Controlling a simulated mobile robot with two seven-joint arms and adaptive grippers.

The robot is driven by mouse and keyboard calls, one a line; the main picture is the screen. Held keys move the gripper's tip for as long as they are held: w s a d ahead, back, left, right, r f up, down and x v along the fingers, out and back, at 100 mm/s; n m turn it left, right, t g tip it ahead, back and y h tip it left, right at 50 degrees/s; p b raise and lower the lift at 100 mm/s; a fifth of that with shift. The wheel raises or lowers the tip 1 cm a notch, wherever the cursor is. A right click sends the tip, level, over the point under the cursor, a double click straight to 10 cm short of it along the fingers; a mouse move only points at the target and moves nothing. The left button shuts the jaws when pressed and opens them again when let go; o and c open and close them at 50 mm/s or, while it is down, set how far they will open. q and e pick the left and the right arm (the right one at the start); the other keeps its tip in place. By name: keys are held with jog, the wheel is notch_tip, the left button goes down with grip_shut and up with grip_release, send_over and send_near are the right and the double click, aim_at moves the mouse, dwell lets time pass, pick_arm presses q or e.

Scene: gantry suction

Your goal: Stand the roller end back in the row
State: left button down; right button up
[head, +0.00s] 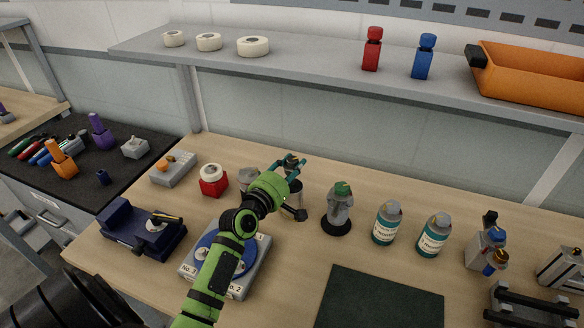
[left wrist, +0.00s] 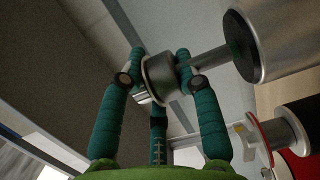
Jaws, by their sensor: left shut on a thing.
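My left gripper (head: 292,172) is above the back of the wooden bench, left of the grey fitting with a green cap (head: 340,207) on its round black foot. In the left wrist view its teal fingers (left wrist: 163,70) are shut on a round grey metal piece (left wrist: 159,82), probably the roller end. A rod runs from beside this piece toward a large silver cylinder (left wrist: 285,40); I cannot tell whether they are joined. In the head view the held piece is mostly hidden by the fingers, and whether it touches the bench is unclear. My right gripper is not in view.
A red block with a white ring (head: 212,180) stands left of the gripper. Two labelled bottles (head: 386,224) stand to the right. A grey shelf (head: 310,60) overhangs behind.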

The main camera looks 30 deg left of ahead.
pick_arm(q)
jog(key=shift+r, duration=0.15)
jog(key=c, duration=1.2)
grip_release()
jog(key=shift+f, duration=0.25)
jog(key=o, duration=0.3)
jog(key=shift+d, duration=0.1)
jog(key=shift+r, duration=0.1)
jog(key=shift+r, duration=0.15)
jog(key=shift+s+f, duration=0.2)
jog(key=shift+s, duration=0.15)
jog(key=s, duration=0.3)
jog(key=s+b, duration=0.1)
jog(key=s, duration=0.3)
jog(key=s+b, duration=0.1)
jog(key=s, duration=0.3)
jog(key=shift+s+d+r, duration=0.2)
jog(key=shift+d+r, duration=0.1)
jog(key=shift+d, duration=0.05)
